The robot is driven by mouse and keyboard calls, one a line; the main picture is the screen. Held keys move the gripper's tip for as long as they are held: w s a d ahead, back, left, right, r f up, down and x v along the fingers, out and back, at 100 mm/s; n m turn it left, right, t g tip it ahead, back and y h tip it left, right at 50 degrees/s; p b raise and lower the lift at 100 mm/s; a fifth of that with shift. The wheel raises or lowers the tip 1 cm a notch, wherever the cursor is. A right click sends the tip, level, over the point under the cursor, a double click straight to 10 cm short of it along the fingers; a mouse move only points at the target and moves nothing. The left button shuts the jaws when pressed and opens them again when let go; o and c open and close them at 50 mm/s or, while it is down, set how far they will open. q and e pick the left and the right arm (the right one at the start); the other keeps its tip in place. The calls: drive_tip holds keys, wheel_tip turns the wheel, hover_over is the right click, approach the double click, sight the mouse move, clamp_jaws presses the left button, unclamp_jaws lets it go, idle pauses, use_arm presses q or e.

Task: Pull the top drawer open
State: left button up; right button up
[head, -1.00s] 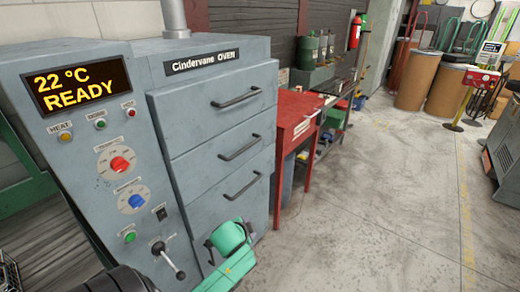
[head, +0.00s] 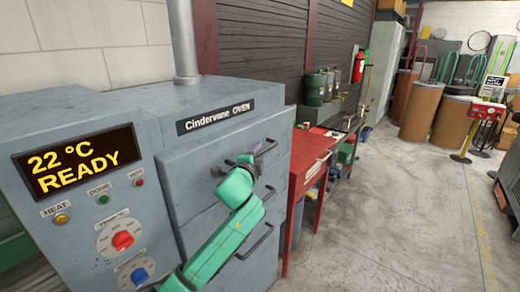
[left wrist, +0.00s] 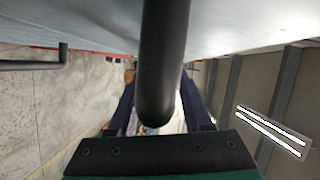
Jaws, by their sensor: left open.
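The grey oven's top drawer (head: 184,172) looks shut, its front in line with the drawers below. Its dark bar handle (head: 217,171) is partly hidden behind my left gripper (head: 256,152). That gripper is open at the handle, with its green arm reaching up from below. In the left wrist view the same handle (left wrist: 163,60) runs down the middle, between the spread dark fingers of my left gripper (left wrist: 160,112). I cannot tell whether the fingers touch it. My right gripper is not in view.
The lower drawers' handles sit below, partly behind my arm; one handle (left wrist: 32,65) shows at left in the left wrist view. The oven display (head: 78,165) reads 22 °C READY. The floor (head: 380,220) to the right is clear.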

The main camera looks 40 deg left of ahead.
use_arm(q)
drive_tip(key=shift+w, duration=0.55)
drive_tip(key=shift+a, duration=0.1)
clamp_jaws()
idle(0.9)
